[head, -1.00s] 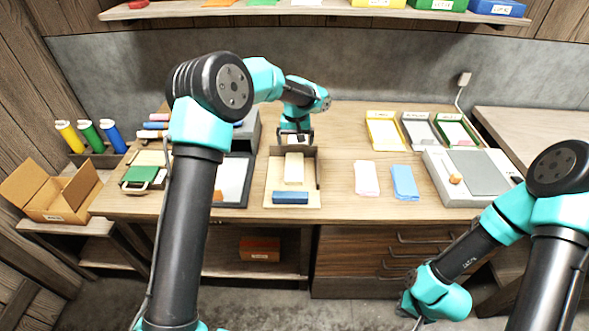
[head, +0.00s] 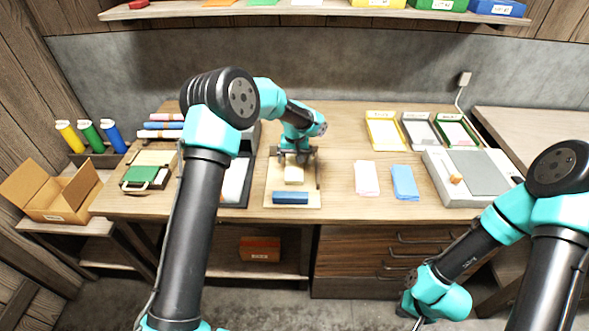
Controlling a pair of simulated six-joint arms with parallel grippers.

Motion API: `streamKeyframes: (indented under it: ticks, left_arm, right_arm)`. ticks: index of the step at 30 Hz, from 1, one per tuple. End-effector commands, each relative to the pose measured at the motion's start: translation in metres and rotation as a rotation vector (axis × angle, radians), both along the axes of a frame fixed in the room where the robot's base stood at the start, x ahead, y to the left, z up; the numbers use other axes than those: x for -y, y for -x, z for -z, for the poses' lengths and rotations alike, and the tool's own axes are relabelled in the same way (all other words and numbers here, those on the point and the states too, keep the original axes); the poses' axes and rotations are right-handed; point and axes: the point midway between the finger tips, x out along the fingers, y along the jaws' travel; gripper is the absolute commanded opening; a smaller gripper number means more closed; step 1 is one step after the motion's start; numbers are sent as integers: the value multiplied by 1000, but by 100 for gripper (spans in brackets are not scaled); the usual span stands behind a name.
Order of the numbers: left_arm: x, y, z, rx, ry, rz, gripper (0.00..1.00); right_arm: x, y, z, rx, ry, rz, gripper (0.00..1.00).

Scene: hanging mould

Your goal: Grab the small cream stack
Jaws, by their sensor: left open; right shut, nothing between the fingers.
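The small cream stack (head: 294,175) lies on a pale wooden tray (head: 272,184) near the middle of the bench. A dark blue block (head: 290,198) lies in front of it on the tray. My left gripper (head: 295,158) points down over the far part of the stack, its fingers open and spread to either side. The gripper hides the back of the stack, and I cannot tell whether the fingers touch it. My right gripper (head: 408,306) is low at the bottom right, in front of the bench and far from the stack. It is shut and empty, and small in view.
A pink pad (head: 367,177) and a light blue pad (head: 404,182) lie right of the tray. A grey device (head: 475,178) stands further right, with yellow, grey and green trays (head: 384,130) behind. My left arm partly covers a dark-framed board (head: 236,182). Bench between tray and pads is clear.

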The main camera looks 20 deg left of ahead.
Motion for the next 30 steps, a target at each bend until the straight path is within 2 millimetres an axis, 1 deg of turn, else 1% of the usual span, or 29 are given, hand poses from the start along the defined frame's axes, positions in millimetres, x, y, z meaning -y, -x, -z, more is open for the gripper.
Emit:
streamKeyframes:
  ticks: [1, 3, 6, 8, 23, 30]
  left_arm:
    - [-1, 2, 8, -3, 0, 0, 100]
    - [-1, 2, 18, -3, 0, 0, 100]
    - [-1, 2, 29, -1, -1, 1, 100]
    - [-1, 1, 33, 1, 0, 1, 100]
    - [-1, 1, 34, 1, 0, 0, 100]
    - [-1, 1, 34, 1, 0, 0, 78]
  right_arm:
    - [0, 0, 0, 0, 0, 0, 0]
    - [0, 0, 0, 0, 0, 0, 0]
    - [0, 0, 0, 0, 0, 0, 0]
    - [0, 0, 0, 0, 0, 0, 0]
    - [0, 0, 0, 0, 0, 0, 0]
    - [0, 0, 0, 0, 0, 0, 0]
